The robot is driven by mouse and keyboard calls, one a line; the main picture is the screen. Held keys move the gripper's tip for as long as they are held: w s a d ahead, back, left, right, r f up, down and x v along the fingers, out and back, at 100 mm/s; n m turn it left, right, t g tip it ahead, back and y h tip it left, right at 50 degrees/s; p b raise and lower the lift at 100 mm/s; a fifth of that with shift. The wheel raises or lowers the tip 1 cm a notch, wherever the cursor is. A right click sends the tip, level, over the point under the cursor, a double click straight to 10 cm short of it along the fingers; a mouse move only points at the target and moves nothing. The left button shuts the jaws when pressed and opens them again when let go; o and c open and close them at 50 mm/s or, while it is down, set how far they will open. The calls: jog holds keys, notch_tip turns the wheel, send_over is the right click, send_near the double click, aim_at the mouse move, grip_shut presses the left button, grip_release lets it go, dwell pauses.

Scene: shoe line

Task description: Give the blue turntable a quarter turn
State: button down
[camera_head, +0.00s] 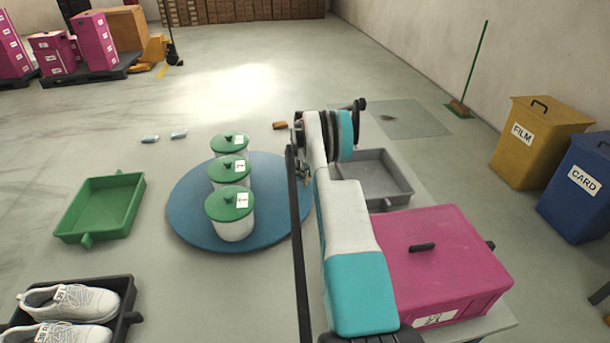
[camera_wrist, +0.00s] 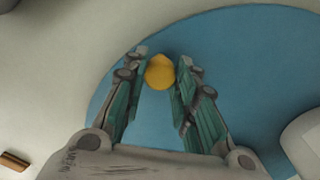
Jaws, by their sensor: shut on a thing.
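The blue turntable (camera_head: 190,218) is a flat round disc on the grey table, left of my arm in the head view. Three white pots with green lids (camera_head: 229,204) stand on it in a row. In the wrist view the turntable (camera_wrist: 245,65) fills much of the picture. A yellow knob (camera_wrist: 160,72) shows near its edge. My gripper (camera_wrist: 162,66) has its green-padded fingers on either side of the knob and is shut on it. In the head view my arm hides the knob and most of the gripper.
A green tray (camera_head: 75,228) and a dark tray with white shoes (camera_head: 128,318) lie to the left. A grey tray (camera_head: 400,187) and a pink lidded box (camera_head: 455,255) stand right of my arm. A small brown block (camera_head: 280,125) lies beyond the turntable.

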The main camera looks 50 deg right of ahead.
jog(key=c, duration=1.2)
grip_release()
jog(key=shift+c, duration=0.2)
jog(key=shift+r, duration=0.1)
notch_tip(320, 180, up, 12)
